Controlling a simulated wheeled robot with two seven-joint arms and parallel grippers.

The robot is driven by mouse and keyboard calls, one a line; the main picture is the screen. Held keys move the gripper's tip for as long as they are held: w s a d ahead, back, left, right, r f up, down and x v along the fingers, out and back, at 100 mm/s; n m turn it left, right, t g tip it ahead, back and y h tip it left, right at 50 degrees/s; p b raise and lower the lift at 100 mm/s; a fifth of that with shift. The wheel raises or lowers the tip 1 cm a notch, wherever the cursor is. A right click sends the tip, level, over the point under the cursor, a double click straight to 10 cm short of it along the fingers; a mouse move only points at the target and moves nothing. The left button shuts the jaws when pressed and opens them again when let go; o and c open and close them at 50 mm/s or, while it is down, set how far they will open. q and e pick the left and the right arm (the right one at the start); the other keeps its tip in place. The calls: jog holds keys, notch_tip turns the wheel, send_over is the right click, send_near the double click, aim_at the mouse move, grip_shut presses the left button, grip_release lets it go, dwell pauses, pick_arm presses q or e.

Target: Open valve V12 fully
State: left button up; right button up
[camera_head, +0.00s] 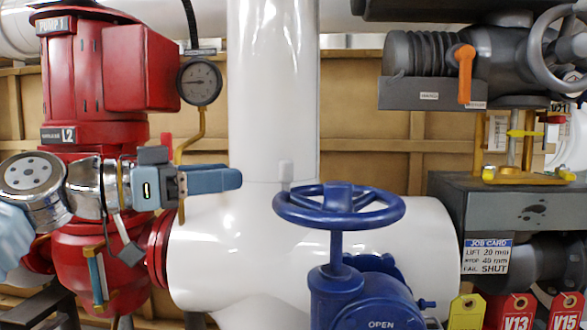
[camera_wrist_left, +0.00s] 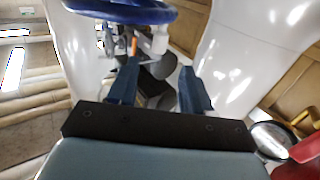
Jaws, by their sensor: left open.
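A blue valve (camera_head: 365,300) with a blue handwheel (camera_head: 338,206) stands in front of the white pipe, its body marked OPEN. No V12 label is readable on it. The handwheel also shows at the top of the left wrist view (camera_wrist_left: 125,10). My left gripper (camera_head: 238,178) is left of the wheel, near rim height, apart from it and empty. In the left wrist view its two blue fingers (camera_wrist_left: 158,68) are spread with nothing between them. My right gripper is in neither view.
A red pump (camera_head: 95,85) with a gauge (camera_head: 200,81) stands behind my left arm. A thick white pipe (camera_head: 273,90) rises behind the wheel. At right are a grey actuator with an orange lever (camera_head: 465,74), a job card (camera_head: 487,256), and red tags V13 (camera_head: 510,312) and V15 (camera_head: 566,311).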

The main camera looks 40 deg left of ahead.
aim_at(279, 172)
pick_arm(q)
jog(key=p+x, duration=0.1)
jog(key=x, duration=1)
jog(key=shift+w+d, duration=0.1)
jog(key=shift+w, duration=0.1)
grip_shut()
